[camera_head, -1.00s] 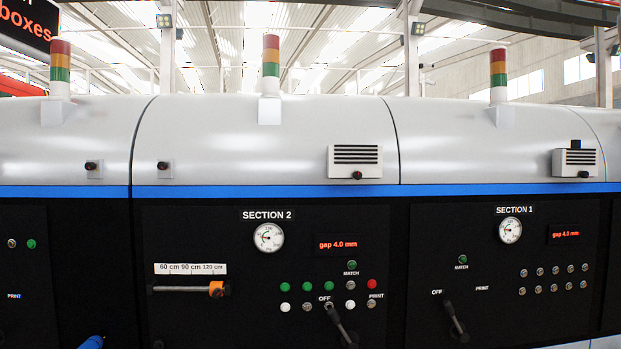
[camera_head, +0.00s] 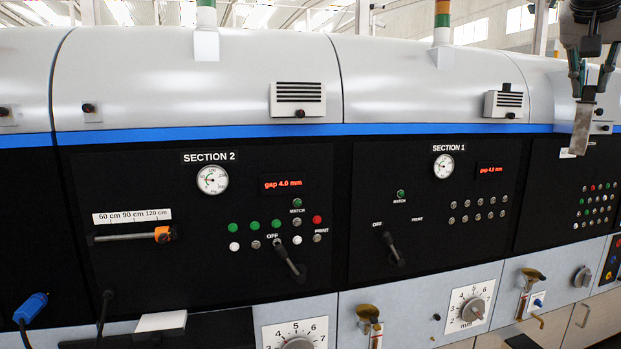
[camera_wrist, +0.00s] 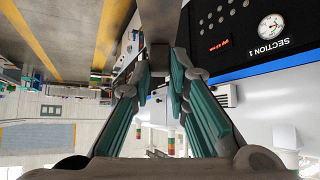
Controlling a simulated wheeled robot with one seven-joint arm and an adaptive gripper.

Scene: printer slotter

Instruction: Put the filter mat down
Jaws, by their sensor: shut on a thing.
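My gripper (camera_head: 588,88) is at the upper right of the head view, pointing down and shut on the filter mat (camera_head: 582,130). The mat is a thin grey-brown strip that hangs down from the fingers, in front of the machine to the right of Section 1. In the wrist view the fingers of my gripper (camera_wrist: 157,78) close in on the mat (camera_wrist: 157,28), which extends up past the top edge of the picture. The mat looks clear of any surface, though its distance from the machine cannot be told.
The Section 2 panel (camera_head: 130,270) and Section 1 panel (camera_head: 430,245) carry gauges, buttons and levers. Vent boxes (camera_head: 298,98) stick out of the grey hood. Brass taps (camera_head: 370,318) and dials (camera_head: 473,308) line the lower front. A white block (camera_head: 160,323) lies at the lower left.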

